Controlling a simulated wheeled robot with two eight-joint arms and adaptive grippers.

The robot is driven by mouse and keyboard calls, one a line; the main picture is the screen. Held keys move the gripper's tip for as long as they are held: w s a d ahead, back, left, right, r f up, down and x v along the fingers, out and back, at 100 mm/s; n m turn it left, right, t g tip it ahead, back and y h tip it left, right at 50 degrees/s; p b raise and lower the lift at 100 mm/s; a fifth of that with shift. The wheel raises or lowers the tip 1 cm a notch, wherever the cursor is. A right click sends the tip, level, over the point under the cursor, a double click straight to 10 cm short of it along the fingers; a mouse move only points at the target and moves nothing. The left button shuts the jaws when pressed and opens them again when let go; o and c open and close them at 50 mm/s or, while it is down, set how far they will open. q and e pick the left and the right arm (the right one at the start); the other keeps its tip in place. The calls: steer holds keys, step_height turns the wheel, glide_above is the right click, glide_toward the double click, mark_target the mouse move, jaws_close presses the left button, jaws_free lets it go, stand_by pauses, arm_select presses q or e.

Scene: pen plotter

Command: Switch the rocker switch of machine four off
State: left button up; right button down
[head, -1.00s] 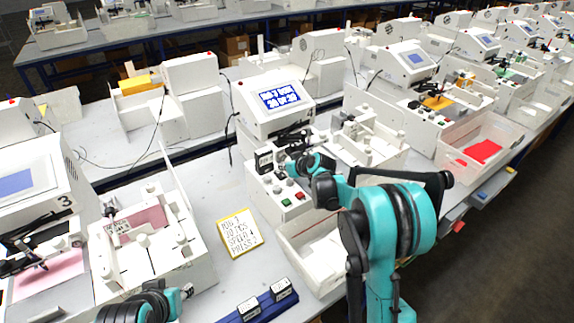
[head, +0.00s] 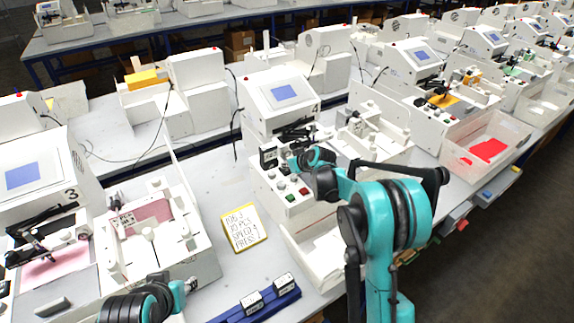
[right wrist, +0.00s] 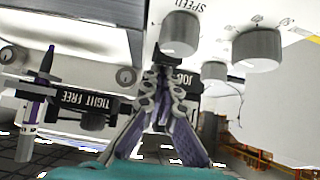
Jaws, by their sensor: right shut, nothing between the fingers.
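My right gripper (head: 291,163) is at this panel, in front of the machine. In the right wrist view its fingers (right wrist: 163,82) are shut and empty, close to a JOG label (right wrist: 182,78) that they partly cover. A label reading TIGHT FREE (right wrist: 85,100) is left of the fingers. I cannot make out a rocker switch for certain. My left arm (head: 140,303) shows at the bottom left; its finger state is unclear.
Machine 3 (head: 35,175) stands at the left. A yellow-edged note (head: 242,228) lies on the table between the machines. A blue rack (head: 262,303) with two small blocks and a white tray (head: 318,245) are at the front.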

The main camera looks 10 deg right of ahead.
steer(key=shift+w+a+r, duration=0.15)
steer(key=shift+w, duration=0.2)
steer(key=shift+w+a+r, duration=0.1)
steer(key=shift+w, duration=0.25)
steer(key=v, duration=1.2)
steer(key=shift+a, duration=0.1)
steer(key=s+a+r+m+g+h+b, duration=0.1)
steer(key=s+r+m+h+b, duration=0.1)
steer(key=s, duration=1.8)
steer(key=s+f+m+h+b, duration=0.1)
steer(key=s+f, duration=0.2)
steer(key=s, duration=0.5)
steer(key=s+d+f+m+g+h+b, duration=0.1)
steer(key=s+f, duration=0.3)
steer(key=s, duration=0.4)
steer(key=shift+s+d+f, duration=0.2)
steer(key=shift+s+f, duration=0.05)
steer(key=shift+f, duration=0.05)
